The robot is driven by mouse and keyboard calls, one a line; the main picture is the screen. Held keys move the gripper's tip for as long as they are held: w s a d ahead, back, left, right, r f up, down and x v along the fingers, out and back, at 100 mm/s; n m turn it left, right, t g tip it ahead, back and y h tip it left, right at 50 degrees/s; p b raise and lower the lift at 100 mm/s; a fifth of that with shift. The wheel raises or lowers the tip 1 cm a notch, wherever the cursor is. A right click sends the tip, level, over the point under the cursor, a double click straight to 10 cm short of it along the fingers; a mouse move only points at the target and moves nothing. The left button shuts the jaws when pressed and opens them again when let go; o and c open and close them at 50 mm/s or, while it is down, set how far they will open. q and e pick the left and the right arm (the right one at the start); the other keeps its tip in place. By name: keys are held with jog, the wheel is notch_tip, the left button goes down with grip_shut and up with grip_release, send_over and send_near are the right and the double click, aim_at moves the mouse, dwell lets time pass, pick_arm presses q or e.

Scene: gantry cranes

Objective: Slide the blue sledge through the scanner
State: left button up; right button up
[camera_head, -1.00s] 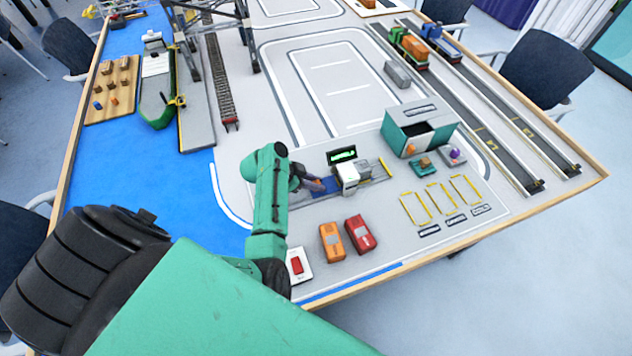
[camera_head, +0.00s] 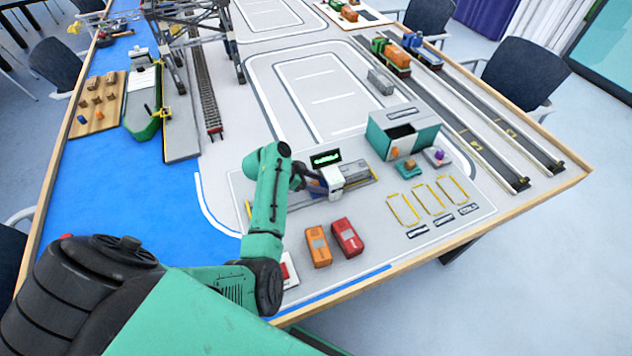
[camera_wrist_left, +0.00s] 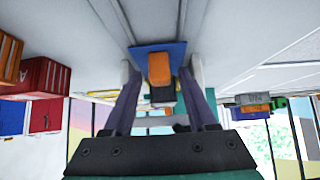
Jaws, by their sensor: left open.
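The blue sledge (camera_head: 316,188) is on the short rail just left of the white scanner (camera_head: 334,180), mostly hidden by my gripper and the scanner. In the left wrist view the blue sledge (camera_wrist_left: 176,50) is a flat blue plate with an orange block (camera_wrist_left: 159,68) on it. My left gripper (camera_head: 304,182) is at the scanner's left side, low over the rail. In the wrist view its two dark fingers (camera_wrist_left: 161,92) are apart, on either side of the orange and dark part; contact cannot be told. My right gripper is not in view.
A display with green text (camera_head: 325,158) stands behind the scanner. An orange container (camera_head: 318,246) and a red container (camera_head: 347,237) lie in front. Yellow frames (camera_head: 428,198) mark the mat at front right.

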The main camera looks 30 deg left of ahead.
pick_arm(q)
jog(key=v, duration=1.4)
jog(key=shift+s+r+b, duration=0.15)
jog(key=shift+b, duration=0.2)
jog(key=shift+a, duration=0.1)
